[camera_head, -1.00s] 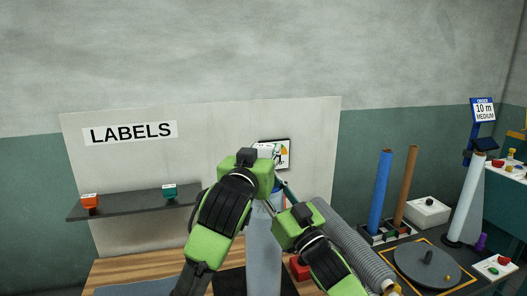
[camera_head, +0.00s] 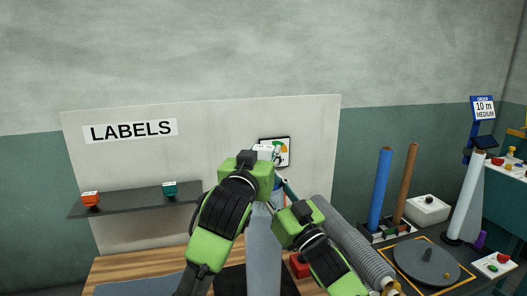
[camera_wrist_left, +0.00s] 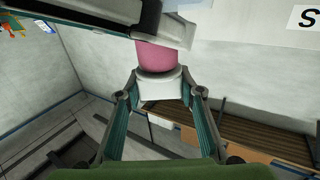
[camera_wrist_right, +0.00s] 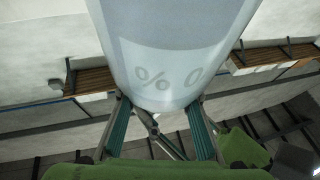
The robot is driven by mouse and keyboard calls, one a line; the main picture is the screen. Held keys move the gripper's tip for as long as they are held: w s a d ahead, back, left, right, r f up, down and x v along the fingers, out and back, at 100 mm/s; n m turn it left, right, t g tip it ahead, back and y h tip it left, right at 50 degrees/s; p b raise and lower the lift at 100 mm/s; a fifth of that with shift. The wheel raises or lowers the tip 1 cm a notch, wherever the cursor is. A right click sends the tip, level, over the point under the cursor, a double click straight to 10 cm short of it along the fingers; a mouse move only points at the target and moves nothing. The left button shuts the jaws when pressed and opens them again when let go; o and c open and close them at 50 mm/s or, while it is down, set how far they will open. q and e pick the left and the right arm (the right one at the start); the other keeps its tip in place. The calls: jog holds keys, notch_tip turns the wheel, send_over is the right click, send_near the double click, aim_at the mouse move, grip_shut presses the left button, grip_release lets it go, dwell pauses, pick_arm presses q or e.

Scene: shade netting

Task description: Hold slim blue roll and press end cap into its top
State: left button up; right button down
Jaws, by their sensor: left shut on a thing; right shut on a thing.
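A pale blue-grey roll (camera_head: 263,262) stands upright in the middle of the head view, partly covered by my arms. It fills the upper part of the right wrist view (camera_wrist_right: 180,60), where faint marks show on it. My right gripper (camera_wrist_right: 160,103) is shut on the roll's side. My left gripper (camera_wrist_left: 158,90) is shut on a white piece (camera_wrist_left: 160,82), with a pink rounded part (camera_wrist_left: 158,55) directly beyond it. I cannot tell whether this is the end cap. In the head view my left gripper (camera_head: 280,183) is above the right one and hides the roll's top.
A dark turntable (camera_head: 427,262) is at right. A shelf (camera_head: 135,203) holds orange and teal items.

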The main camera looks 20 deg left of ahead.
pick_arm(q)
jog(key=shift+f, duration=0.5)
jog(key=o, duration=1)
jog(key=shift+w+r, duration=0.1)
jog(key=shift+s, duration=0.35)
jog(key=s, duration=1.1)
jog(key=shift+s+d, duration=0.2)
jog(key=shift+d, duration=0.2)
